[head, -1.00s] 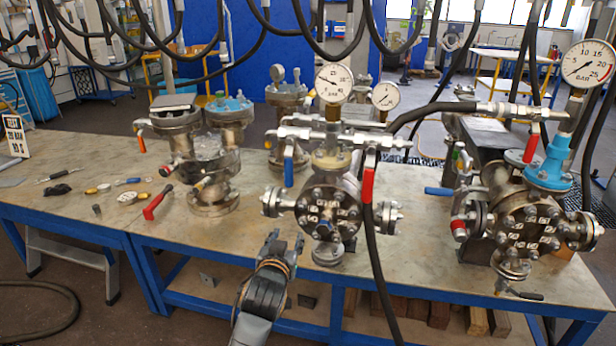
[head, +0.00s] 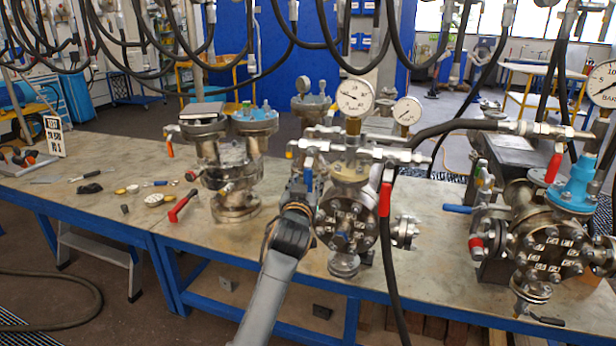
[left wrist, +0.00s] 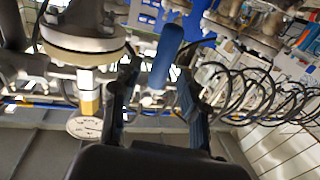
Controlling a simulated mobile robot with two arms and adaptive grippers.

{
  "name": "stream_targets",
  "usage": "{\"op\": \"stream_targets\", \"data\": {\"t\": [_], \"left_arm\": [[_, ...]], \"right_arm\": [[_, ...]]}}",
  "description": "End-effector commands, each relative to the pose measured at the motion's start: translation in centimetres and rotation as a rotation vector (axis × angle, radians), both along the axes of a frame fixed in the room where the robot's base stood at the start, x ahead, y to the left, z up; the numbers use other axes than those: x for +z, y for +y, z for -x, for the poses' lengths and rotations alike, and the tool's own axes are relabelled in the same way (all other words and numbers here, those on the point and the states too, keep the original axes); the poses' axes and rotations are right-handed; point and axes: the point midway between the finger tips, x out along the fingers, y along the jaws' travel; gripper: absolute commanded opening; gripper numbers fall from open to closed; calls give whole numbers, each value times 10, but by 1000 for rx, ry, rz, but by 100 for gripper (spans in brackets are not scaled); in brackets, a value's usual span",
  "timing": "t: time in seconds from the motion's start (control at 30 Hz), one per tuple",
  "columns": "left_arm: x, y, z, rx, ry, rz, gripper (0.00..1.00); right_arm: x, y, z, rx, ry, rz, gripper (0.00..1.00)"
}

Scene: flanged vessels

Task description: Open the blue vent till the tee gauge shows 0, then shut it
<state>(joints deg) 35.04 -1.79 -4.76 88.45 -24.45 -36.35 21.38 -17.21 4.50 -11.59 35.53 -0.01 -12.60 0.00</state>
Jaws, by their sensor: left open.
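The blue vent handle (head: 308,179) hangs down from the fittings on the left of the middle vessel (head: 345,225). My left gripper (head: 296,190) is open close beside it, partly hiding that side of the vessel. In the left wrist view, which is upside down, the blue handle (left wrist: 167,55) stands between the two open fingers of my left gripper (left wrist: 157,100), with gaps showing on both sides. The large round gauge (head: 355,97) sits on top of the middle vessel's tee; its needle is too small to read surely. My right gripper is not in view.
A red handle (head: 385,197) and a black hose hang at the middle vessel's right. A smaller gauge (head: 407,111) stands behind. Another vessel (head: 548,250) with a blue top stands at right, one (head: 232,165) at left. Small parts lie on the bench (head: 120,225) at left.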

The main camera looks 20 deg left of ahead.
Motion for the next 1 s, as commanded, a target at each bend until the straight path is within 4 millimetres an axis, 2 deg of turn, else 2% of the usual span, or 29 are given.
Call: {"op": "stream_targets", "data": {"t": [0.1, 0.23, 0.63, 0.67, 0.8, 0.87, 1.0], "left_arm": [[1, 3, -15, 1, 0, -1, 44], [1, 4, -25, 1, 0, 0, 44], [0, 5, -30, 0, 0, 1, 44], [0, 5, -30, 0, 0, 1, 39], [0, 5, -30, 0, 0, 1, 11], [0, 5, -30, 0, 0, 1, 0], [0, 5, -30, 0, 0, 1, 0]], "right_arm": [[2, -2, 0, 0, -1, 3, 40], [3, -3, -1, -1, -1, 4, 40], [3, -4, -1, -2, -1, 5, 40], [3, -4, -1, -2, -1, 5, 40], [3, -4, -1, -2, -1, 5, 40], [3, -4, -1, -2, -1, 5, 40], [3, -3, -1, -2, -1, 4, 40]]}}
